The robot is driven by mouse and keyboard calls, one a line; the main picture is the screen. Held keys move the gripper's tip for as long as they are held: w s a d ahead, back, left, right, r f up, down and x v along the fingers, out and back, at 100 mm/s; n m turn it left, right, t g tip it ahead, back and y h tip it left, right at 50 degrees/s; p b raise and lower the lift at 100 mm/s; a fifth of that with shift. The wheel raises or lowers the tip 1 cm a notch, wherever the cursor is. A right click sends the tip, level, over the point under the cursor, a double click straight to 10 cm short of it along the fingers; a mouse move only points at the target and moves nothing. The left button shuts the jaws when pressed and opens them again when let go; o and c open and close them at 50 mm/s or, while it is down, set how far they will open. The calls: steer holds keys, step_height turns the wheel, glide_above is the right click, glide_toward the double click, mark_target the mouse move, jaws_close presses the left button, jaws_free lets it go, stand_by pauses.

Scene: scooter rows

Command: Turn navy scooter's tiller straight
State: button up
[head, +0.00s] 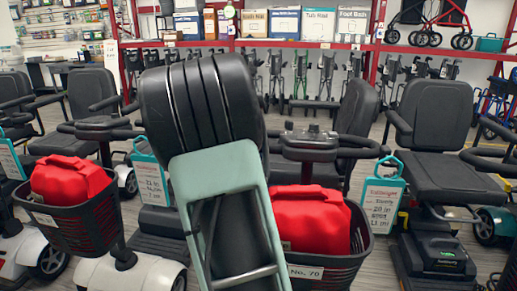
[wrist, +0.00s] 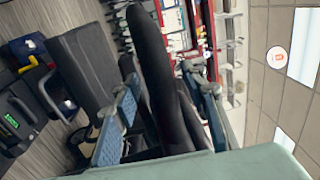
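In the head view a black ribbed part and a pale green frame, which I take for my own arm, cover the middle. The fingers do not show there. In the wrist view my gripper (wrist: 160,110) shows two blue-grey fingers set wide apart, with a long black shape seen between them; I cannot tell whether they touch it. A black tiller (head: 310,140) stands just right of my arm, its left part hidden. Below it hangs a basket with a "No. 70" plate (head: 306,272). That scooter's body is hidden, so I cannot tell whether it is the navy one.
A left scooter has a black tiller (head: 100,127) and a basket holding a red bag (head: 70,183). Another red bag (head: 312,218) sits in the middle basket. A black seat (head: 435,125) stands at the right, by a teal price tag (head: 382,200). Red shelving (head: 290,44) lines the back.

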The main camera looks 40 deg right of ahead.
steer(key=v, duration=0.7)
steer(key=shift+a, duration=0.25)
steer(key=shift+s, duration=0.15)
